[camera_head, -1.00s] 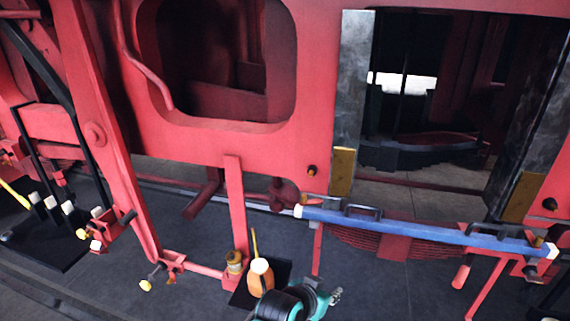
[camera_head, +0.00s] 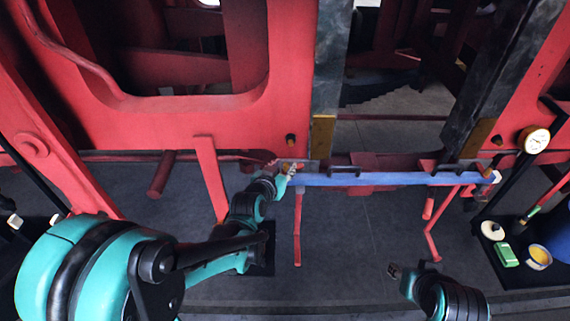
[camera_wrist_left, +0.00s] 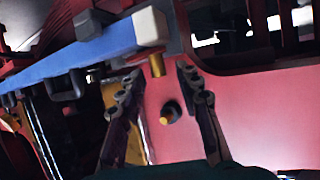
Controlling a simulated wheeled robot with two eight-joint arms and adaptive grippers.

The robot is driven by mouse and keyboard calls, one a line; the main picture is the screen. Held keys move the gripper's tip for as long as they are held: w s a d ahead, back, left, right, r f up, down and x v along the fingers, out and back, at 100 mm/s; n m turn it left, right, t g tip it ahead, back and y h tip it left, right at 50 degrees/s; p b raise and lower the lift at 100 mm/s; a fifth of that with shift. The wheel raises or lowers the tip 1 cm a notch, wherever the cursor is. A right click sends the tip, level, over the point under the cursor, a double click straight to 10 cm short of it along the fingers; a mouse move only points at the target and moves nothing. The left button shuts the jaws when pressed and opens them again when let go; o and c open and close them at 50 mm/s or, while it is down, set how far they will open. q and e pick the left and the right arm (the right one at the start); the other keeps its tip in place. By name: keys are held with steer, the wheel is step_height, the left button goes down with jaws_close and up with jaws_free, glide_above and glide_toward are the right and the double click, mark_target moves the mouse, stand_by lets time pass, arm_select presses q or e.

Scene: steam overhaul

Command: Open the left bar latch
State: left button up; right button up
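The long blue bar (camera_head: 385,179) lies level across the doorway in the head view. It also shows in the left wrist view (camera_wrist_left: 75,57), with a pale end block (camera_wrist_left: 150,27). A brass-coloured pin (camera_wrist_left: 157,65) sticks out by that end; I cannot tell whether it is the left latch itself. My left gripper (camera_head: 288,170) is at the bar's left end. In the left wrist view its two fingers (camera_wrist_left: 153,84) are apart, with the pin between their tips and no visible grip. My right gripper (camera_head: 396,272) is low, below the bar; its opening is unclear.
A dark knob with a brass tip (camera_wrist_left: 170,112) stands on the red wall between the left fingers. A black tray (camera_head: 515,270) with a green block (camera_head: 505,255) and a cup (camera_head: 538,257) is at the right. A gauge (camera_head: 535,140) is above it. The floor before the bar is mostly clear.

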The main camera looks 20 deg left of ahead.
arm_select(q)
steer(key=shift+w+f, duration=0.25)
steer(key=shift+w, duration=0.35)
steer(key=shift+w+d+f, duration=0.15)
steer(key=shift+w+f, duration=0.05)
steer(key=shift+w, duration=0.3)
jaws_close()
steer(key=shift+f, duration=0.1)
